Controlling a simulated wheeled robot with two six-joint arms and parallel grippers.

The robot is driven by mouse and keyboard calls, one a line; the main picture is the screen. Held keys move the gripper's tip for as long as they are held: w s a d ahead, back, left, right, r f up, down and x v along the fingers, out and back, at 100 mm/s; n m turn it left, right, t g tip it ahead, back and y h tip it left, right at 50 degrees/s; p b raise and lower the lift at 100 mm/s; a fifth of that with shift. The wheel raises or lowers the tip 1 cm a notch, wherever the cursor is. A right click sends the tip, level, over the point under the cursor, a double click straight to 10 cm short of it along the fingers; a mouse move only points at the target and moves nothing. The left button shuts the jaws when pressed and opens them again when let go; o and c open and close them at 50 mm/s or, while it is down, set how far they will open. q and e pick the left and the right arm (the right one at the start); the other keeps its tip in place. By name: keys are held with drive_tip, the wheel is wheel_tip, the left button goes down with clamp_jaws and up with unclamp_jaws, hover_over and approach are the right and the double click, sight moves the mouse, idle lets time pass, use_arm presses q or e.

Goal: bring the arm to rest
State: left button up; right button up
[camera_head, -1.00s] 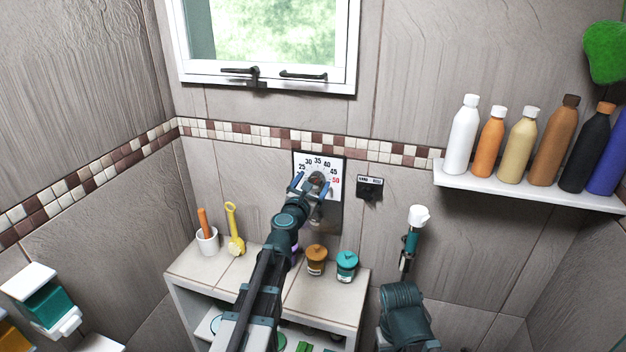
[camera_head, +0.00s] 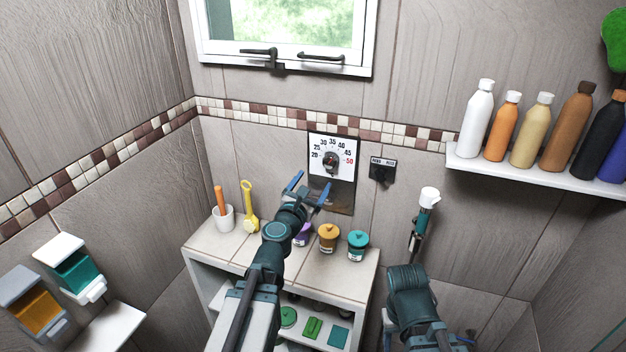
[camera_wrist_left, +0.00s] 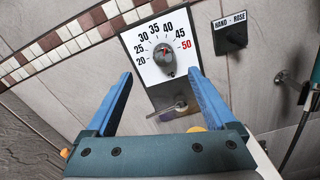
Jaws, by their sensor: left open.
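My left gripper (camera_head: 311,187) is open and empty, its two blue fingers apart. It is in front of the wall and below the dial in the head view. The temperature dial (camera_head: 331,160) is a white panel with numbers from 20 to 50 and a dark round knob. It also shows in the left wrist view, with its knob (camera_wrist_left: 165,55) beyond and between the fingertips, apart from them. The knob's red mark points up, between 35 and 40. A metal spout or lever (camera_wrist_left: 180,104) shows below the dial. My right gripper cannot be made out.
A low cabinet (camera_head: 215,252) stands below, with a cup, a yellow tool and several jars on top. A labelled switch (camera_head: 382,170) and a shower head (camera_head: 428,198) are to the right. A shelf (camera_head: 540,172) holds several bottles. Dispensers (camera_head: 72,268) hang at left.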

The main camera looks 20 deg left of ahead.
use_arm(q)
drive_tip(key=s+d+f+m+g+h, duration=0.35)
drive_tip(key=d+f+m, duration=0.25)
drive_tip(key=m, duration=0.4)
drive_tip(key=s+d+f+m+g+h, duration=0.2)
drive_tip(key=d+f+m+g, duration=0.4)
drive_tip(key=m, duration=0.4)
drive_tip(key=s+a+f+m+g+y, duration=0.3)
drive_tip(key=s+f+m+g, duration=0.15)
drive_tip(key=s+m, duration=0.2)
drive_tip(key=s+a+f+m+g+y, duration=0.35)
drive_tip(key=s+f+m, duration=0.2)
drive_tip(key=s, duration=0.25)
drive_tip(key=s+d+m+y, duration=0.1)
drive_tip(key=s+d+m, duration=0.3)
drive_tip(key=d, duration=0.7)
drive_tip(key=shift+s+g, duration=0.35)
drive_tip(key=shift+s, duration=0.4)
drive_tip(key=shift+r, duration=0.1)
